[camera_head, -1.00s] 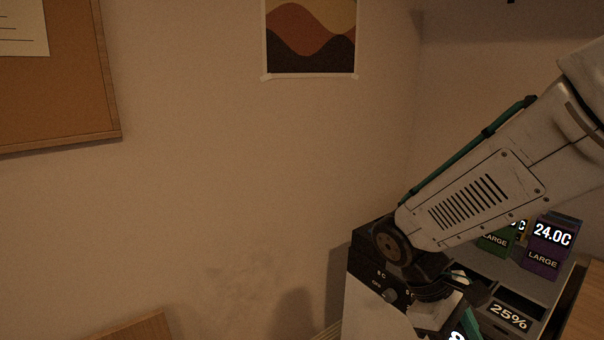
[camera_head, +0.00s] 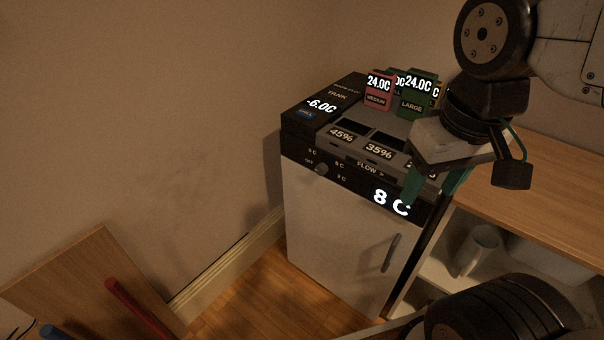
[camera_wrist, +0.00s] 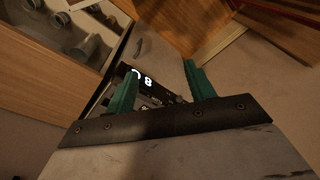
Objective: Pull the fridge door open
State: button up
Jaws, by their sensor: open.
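The fridge (camera_head: 335,220) is a small white cabinet against the wall in the head view, with a black control panel on top reading 8 C. Its door is shut. A dark upright handle (camera_head: 391,253) is near the door's right edge. My gripper (camera_head: 434,186) has teal fingers and hangs in front of the panel's right end, above the handle and apart from it. In the wrist view my gripper (camera_wrist: 160,85) is open with nothing held, and the panel shows between and beyond its fingers. The handle (camera_wrist: 138,47) also shows there, beyond the left finger.
Coloured boxes (camera_head: 412,92) stand on top of the fridge unit. A wooden counter (camera_head: 550,180) with a shelf holding a white mug (camera_head: 479,250) adjoins on the right. A wooden board (camera_head: 90,290) and a red bar (camera_head: 140,310) are at lower left. Floor before the fridge is partly clear.

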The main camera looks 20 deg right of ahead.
aim_at(357, 248)
jog(key=u, duration=1.15)
jog(key=k, duration=0.95)
jog(key=z, duration=1.15)
